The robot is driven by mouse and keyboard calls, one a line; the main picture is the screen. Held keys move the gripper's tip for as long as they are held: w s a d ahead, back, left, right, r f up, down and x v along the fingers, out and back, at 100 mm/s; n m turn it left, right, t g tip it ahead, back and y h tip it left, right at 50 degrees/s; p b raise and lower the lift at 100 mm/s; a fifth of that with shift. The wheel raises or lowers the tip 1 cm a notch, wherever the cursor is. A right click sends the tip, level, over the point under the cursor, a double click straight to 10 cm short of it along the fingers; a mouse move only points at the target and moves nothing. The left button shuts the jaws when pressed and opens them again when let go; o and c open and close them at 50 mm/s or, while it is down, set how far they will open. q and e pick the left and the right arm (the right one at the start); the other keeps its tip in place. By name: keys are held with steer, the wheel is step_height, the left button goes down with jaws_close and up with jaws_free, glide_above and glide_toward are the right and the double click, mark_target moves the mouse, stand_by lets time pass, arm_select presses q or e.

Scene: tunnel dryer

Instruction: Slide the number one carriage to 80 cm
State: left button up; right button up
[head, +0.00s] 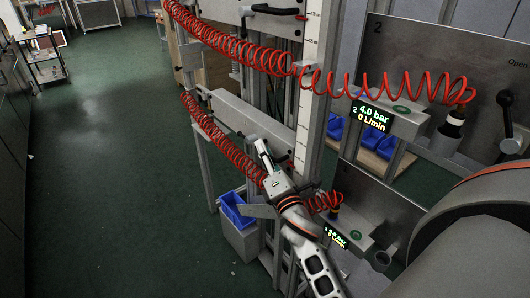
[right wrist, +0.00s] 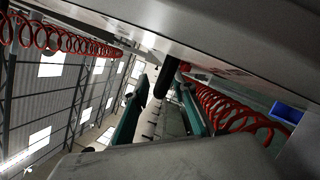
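Two grey carriages ride on the upright frame in the head view; no number shows on either. The upper carriage (head: 262,27) has a black handle (head: 275,10). The lower carriage (head: 240,118) is a long light-grey bar. A white scale strip (head: 303,127) runs up the frame; its figures are too small to read. My right gripper (head: 262,151) is at the lower carriage's front. In the right wrist view its fingers (right wrist: 162,98) are apart, with a black bar-like part (right wrist: 166,76) near and between their tips; contact is unclear. My left gripper is not in view.
Red coiled hoses (head: 225,40) cross in front of the frame, one close to my right gripper. Panel 2 (head: 430,65) and its display (head: 372,115) stand at right. A blue bin (head: 236,209) sits low beside the frame. The green floor (head: 110,170) at left is clear.

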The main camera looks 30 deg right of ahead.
steer(key=shift+r, duration=0.1)
step_height(320, 180, up, 10)
stand_by(0.4)
steer(key=b+v, duration=0.1)
steer(key=v, duration=0.8)
stand_by(1.0)
steer(key=shift+d, duration=0.15)
